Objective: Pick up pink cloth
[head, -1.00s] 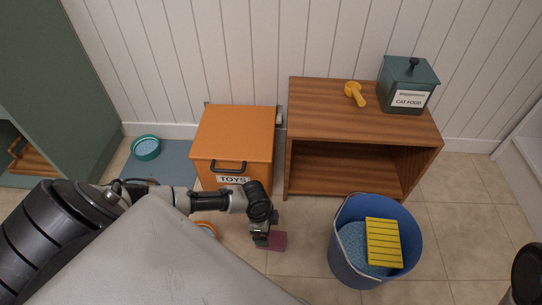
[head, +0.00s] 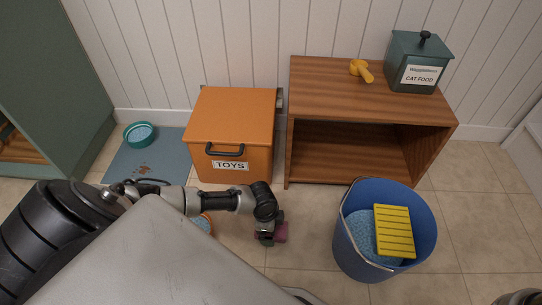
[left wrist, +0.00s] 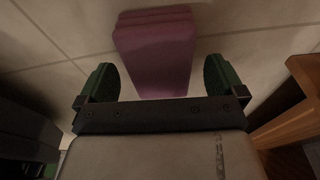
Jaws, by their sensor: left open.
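The pink cloth (head: 282,232) is a folded block on the tiled floor in front of the orange toy box. In the head view it is partly hidden behind my left gripper (head: 268,238). In the left wrist view the cloth (left wrist: 155,52) shows as a mauve folded pad ahead of and between the two green fingertips. My left gripper (left wrist: 160,85) is open, and a gap shows between each finger and the cloth's near end.
The orange toy box (head: 232,130) stands behind the cloth. A wooden shelf unit (head: 370,100) stands to its right. A blue bucket (head: 345,255) with a yellow sponge (head: 393,230) is at the right. A teal bowl (head: 138,135) sits on a grey mat (head: 160,160). Floor between cloth and bucket is clear.

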